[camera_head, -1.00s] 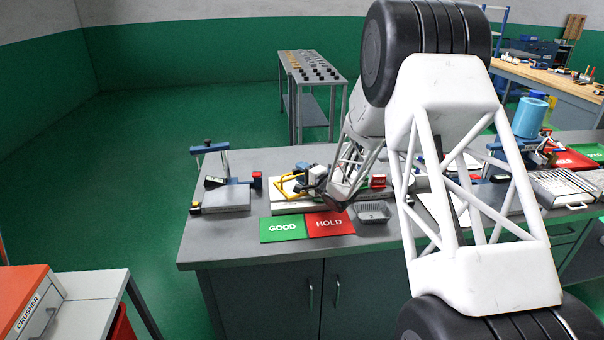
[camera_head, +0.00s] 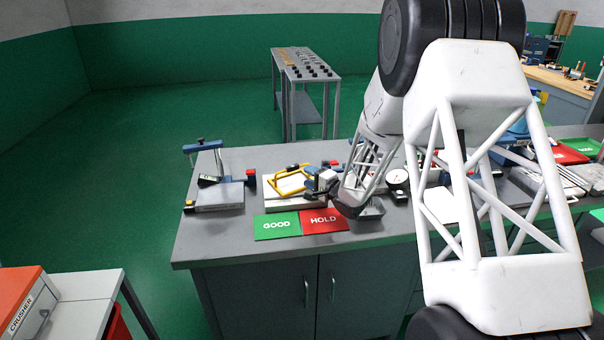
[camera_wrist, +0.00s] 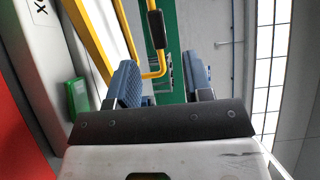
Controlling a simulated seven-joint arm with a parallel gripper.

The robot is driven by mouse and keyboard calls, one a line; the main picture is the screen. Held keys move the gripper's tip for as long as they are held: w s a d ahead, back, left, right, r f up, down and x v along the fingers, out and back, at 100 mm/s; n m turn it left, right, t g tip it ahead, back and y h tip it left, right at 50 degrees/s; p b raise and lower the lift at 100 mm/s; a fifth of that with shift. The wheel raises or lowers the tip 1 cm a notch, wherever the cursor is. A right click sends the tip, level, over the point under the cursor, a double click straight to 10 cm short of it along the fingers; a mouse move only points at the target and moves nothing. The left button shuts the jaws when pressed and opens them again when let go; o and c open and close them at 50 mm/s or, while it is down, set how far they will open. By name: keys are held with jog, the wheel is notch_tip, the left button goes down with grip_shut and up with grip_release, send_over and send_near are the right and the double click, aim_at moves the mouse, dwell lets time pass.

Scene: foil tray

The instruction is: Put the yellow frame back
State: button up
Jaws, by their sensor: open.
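The yellow frame (camera_head: 276,189) stands over a pale flat base (camera_head: 285,204) on the grey bench, left of my gripper. It is a bent bar with a black sleeve on its top bar. My gripper (camera_head: 314,183) is just right of the frame, its fingers small in the head view. In the wrist view, my gripper (camera_wrist: 164,76) shows two blue fingers apart with nothing held between them. There the yellow frame (camera_wrist: 130,32) lies beyond the fingertips, and its black-sleeved bar lines up with the gap. I cannot tell its exact distance.
Green GOOD (camera_head: 277,226) and red HOLD (camera_head: 324,221) mats lie in front of the base. A grey tray (camera_head: 374,208) sits right of them. A dial gauge (camera_head: 398,180) stands beyond my forearm. A blue-topped stand (camera_head: 215,178) is at the left.

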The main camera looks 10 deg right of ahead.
jog(key=shift+v, duration=2.4)
jog(key=shift+r, duration=0.1)
jog(key=s+d+r+n+g+h, duration=0.1)
jog(key=s+r+n+g+h, duration=0.1)
jog(key=s+r+h, duration=0.45)
jog(key=s+d+r+n+g+h, duration=0.15)
jog(key=s+r+h, duration=0.25)
jog(key=s+r, duration=0.45)
jog(key=s+a+n+g, duration=0.1)
jog(key=s+n+g, duration=0.1)
jog(key=s, duration=1)
jog(key=s+a+r+n+g, duration=0.1)
jog(key=s+a+n+g, duration=0.1)
jog(key=s, duration=0.9)
jog(key=s+a+r+n+g, duration=0.1)
jog(key=s+a+n+g, duration=0.1)
jog(key=s, duration=1)
jog(key=n+g, duration=0.1)
jog(key=g, duration=0.1)
jog(key=shift+s+r+g, duration=0.25)
jog(key=shift+s+g, duration=0.05)
jog(key=shift+g, duration=0.05)
